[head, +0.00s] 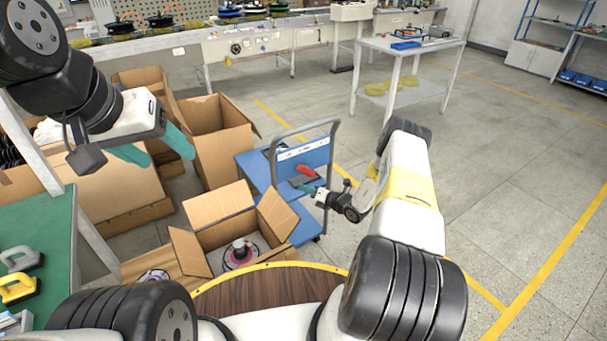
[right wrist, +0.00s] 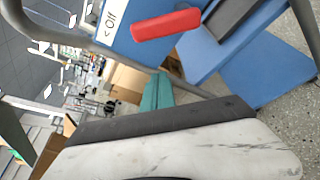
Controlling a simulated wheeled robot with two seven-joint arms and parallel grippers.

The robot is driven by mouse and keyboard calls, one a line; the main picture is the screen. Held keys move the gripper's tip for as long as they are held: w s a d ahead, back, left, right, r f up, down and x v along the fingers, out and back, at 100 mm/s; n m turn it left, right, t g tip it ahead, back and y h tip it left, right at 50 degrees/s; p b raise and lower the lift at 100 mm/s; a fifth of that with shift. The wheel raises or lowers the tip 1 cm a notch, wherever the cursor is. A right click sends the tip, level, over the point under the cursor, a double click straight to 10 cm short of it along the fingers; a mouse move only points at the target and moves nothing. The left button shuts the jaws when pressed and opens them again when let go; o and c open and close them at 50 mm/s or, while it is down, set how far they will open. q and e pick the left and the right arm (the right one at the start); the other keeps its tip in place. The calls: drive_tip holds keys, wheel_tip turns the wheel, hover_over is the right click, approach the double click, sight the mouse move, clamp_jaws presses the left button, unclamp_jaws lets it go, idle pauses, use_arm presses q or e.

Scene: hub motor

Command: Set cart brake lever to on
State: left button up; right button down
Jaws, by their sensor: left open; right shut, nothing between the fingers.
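The cart (head: 247,166) is blue with a grey tube handle and a blue panel (head: 313,154) across it. The red brake lever (head: 306,171) is at this panel; in the right wrist view the lever (right wrist: 166,25) lies nearly level beside a white label (right wrist: 111,21) with rotated text. My right gripper (head: 309,188) is shut and empty, just below the lever in the head view; its teal fingers (right wrist: 157,95) appear apart from the lever in the wrist view. My left gripper (head: 156,148) is open and empty above the cardboard boxes at the left.
An open cardboard box (head: 221,221) holding a hub motor (head: 240,254) stands before the cart. Taller boxes (head: 207,128) stand left of it. A white side table (head: 410,48) is behind, and a green bench (head: 45,225) is at left. The floor to the right is clear.

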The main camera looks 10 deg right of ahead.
sight(303, 168)
drive_tip(key=w, duration=0.1)
drive_tip(key=w+r, duration=0.1)
drive_tip(key=w, duration=0.2)
drive_tip(key=shift+w+r, duration=0.35)
drive_tip(key=shift+r, duration=0.05)
